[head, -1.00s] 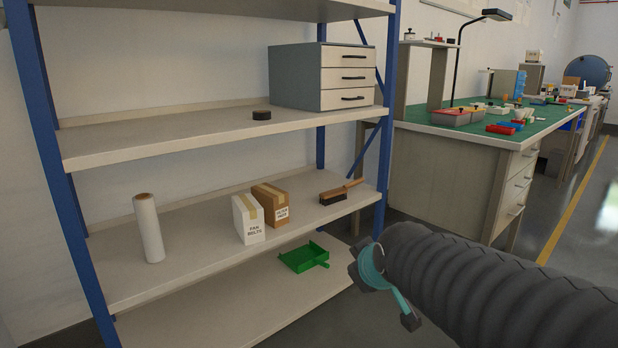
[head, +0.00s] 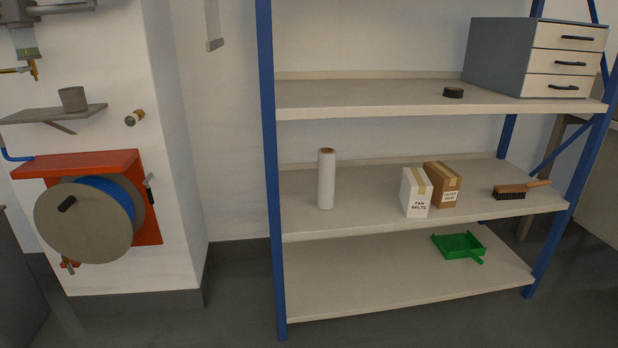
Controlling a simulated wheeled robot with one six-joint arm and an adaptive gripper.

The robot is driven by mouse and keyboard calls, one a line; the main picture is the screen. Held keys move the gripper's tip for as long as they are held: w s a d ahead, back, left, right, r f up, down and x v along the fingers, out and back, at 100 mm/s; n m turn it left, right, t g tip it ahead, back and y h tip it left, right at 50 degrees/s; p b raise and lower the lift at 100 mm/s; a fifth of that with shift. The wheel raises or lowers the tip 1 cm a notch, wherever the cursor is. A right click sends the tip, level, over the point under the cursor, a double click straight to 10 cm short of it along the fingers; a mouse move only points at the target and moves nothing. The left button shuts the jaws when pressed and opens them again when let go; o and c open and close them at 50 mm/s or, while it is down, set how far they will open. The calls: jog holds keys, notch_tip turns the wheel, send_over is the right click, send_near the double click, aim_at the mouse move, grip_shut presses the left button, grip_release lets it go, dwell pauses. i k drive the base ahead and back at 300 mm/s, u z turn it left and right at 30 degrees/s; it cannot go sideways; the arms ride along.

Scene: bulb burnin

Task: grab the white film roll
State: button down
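The white film roll (head: 326,180) stands upright on the middle shelf (head: 360,217) of the blue-posted rack, near its left end. Its brown core shows at the top. Nothing touches it, and there is bare shelf around it. My gripper is not in view now.
To the right on the same shelf stand a white fan belts box (head: 415,193), a brown box (head: 443,184) and a brush (head: 521,189). A blue post (head: 268,180) is left of the roll. A hose reel (head: 90,220) juts from the wall pillar. Floor in front is clear.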

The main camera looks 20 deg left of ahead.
aim_at(326, 156)
jog(key=u, duration=2.8)
jog(key=i, duration=2.6)
jog(key=z, duration=3)
